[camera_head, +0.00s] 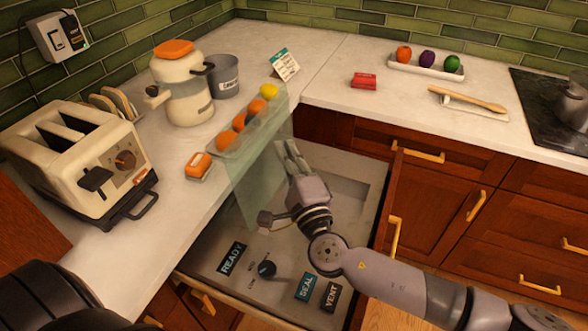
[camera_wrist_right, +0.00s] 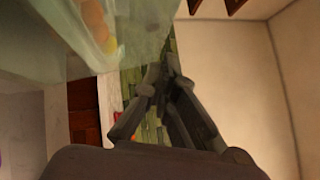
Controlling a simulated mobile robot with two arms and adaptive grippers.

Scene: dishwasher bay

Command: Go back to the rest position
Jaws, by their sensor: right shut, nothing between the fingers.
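My right gripper (camera_head: 290,148) is shut and empty. It is above the open drawer (camera_head: 345,190), just right of a translucent greenish sheet or bag (camera_head: 258,185) that hangs at the counter edge. I cannot tell whether they touch. In the right wrist view the gripper's fingers (camera_wrist_right: 165,75) are together, with the translucent material (camera_wrist_right: 100,35) at upper left and blurred orange shapes behind it. My left gripper is not in view.
The drawer holds a panel with READY (camera_head: 230,258), SEAL and VENT labels and a knob (camera_head: 266,268).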

